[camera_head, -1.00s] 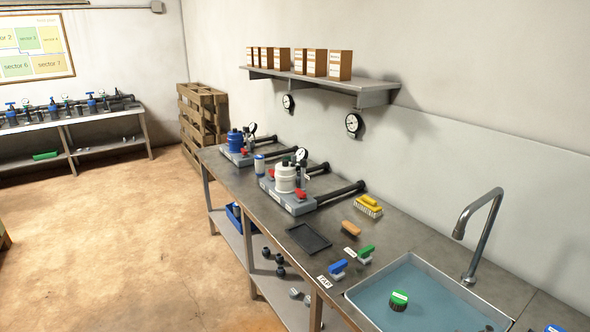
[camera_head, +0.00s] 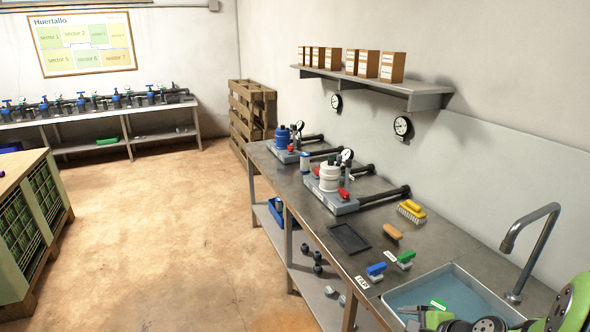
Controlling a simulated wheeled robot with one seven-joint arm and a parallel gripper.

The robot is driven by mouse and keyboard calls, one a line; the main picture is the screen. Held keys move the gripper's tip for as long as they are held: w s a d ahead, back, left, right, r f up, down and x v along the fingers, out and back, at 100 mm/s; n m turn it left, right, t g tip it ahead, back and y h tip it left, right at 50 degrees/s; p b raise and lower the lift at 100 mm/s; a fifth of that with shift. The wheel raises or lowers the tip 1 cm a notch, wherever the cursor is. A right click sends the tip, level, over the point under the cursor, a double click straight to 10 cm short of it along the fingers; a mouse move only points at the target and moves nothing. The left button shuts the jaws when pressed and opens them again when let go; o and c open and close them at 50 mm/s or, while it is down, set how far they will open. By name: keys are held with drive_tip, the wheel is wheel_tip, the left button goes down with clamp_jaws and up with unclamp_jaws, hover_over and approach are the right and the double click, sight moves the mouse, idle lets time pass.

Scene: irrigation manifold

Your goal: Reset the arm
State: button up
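My arm, with green and dark grey links, shows at the bottom right corner, in front of the sink (camera_head: 462,277). The end of the arm with my gripper (camera_head: 415,315) seems to be at the bottom edge over the sink. It is small and partly cut off, so I cannot tell whether its fingers are open or shut, or whether anything is between them.
The workbench (camera_head: 330,232) holds two valve units, a black tray (camera_head: 348,238), a yellow brush (camera_head: 411,211), an orange-brown brush (camera_head: 393,232), and blue (camera_head: 376,270) and green (camera_head: 405,258) handled tools. A tap (camera_head: 540,240) rises behind the sink. The floor to the left is open.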

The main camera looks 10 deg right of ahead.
drive_tip(key=s+a+r+n+g+h, duration=0.1)
drive_tip(key=s+a+r+n+g, duration=0.15)
drive_tip(key=a+r+n, duration=0.45)
drive_tip(key=s+a+r+n+h, duration=0.1)
drive_tip(key=s+a+r+n, duration=0.2)
drive_tip(key=s+n, duration=0.3)
drive_tip(key=s+a+r+n+h, duration=0.1)
drive_tip(key=s+a+r+n, duration=0.3)
drive_tip(key=s, duration=0.4)
drive_tip(key=a+n+p, duration=0.1)
drive_tip(key=n, duration=0.1)
drive_tip(key=shift+s+r+n, duration=0.3)
